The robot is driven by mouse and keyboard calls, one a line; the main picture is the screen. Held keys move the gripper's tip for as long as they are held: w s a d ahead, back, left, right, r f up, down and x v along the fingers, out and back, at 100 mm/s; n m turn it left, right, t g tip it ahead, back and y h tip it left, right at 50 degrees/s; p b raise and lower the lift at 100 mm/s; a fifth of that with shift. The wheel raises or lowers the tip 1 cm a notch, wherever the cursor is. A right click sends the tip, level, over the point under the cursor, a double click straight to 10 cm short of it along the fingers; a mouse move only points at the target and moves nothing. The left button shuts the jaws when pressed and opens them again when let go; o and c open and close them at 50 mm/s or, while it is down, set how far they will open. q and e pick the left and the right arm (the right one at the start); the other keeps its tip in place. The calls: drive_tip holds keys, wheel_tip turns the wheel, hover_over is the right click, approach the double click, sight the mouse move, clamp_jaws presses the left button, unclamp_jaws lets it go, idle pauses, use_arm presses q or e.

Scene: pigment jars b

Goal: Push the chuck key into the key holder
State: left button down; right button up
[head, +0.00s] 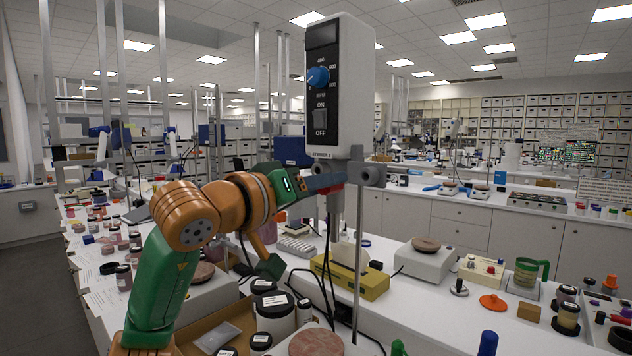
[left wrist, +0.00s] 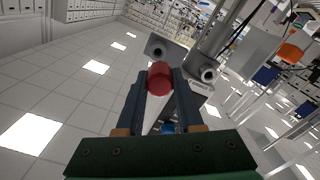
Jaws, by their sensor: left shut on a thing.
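My left gripper (head: 328,180) reaches in from the left, just under the overhead stirrer's grey and black housing (head: 340,85). In the left wrist view its two dark fingers (left wrist: 160,95) are shut on a red cylindrical piece, which I take for the chuck key (left wrist: 159,78). Only its red end shows clearly; the rest is hidden between the fingers. Just beyond is a grey clamp-like fitting with round open ends (left wrist: 208,73), also in the head view (head: 372,174) beside the fingertips. I cannot tell whether this is the key holder or whether the key touches it. My right gripper is not in view.
A thin vertical metal rod (head: 358,250) stands below the stirrer, with cables hanging beside it. A yellow box (head: 350,277), a white balance (head: 425,259) and several dark-lidded jars (head: 274,303) crowd the bench underneath.

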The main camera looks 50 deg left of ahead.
use_arm(q)
drive_tip(key=w, duration=0.2)
drive_tip(key=w+p, duration=0.1)
drive_tip(key=shift+w+d+r, duration=0.1)
drive_tip(key=shift+d+r, duration=0.1)
drive_tip(key=shift+d, duration=0.05)
drive_tip(key=shift+w+a+f, duration=0.25)
drive_tip(key=shift+w+a, duration=0.05)
drive_tip(key=shift+a, duration=0.2)
drive_tip(key=shift+d+r, duration=0.1)
drive_tip(key=shift+d, duration=0.2)
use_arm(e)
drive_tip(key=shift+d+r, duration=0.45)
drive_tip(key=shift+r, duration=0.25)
use_arm(q)
drive_tip(key=shift+a, duration=0.25)
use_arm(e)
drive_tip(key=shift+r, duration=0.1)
use_arm(q)
drive_tip(key=shift+d+p, duration=0.15)
drive_tip(key=shift+p, duration=0.2)
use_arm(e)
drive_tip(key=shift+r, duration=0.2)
use_arm(q)
drive_tip(key=shift+w, duration=0.2)
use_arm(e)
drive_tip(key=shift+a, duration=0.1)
use_arm(q)
drive_tip(key=shift+w, duration=0.35)
drive_tip(key=shift+w, duration=0.95)
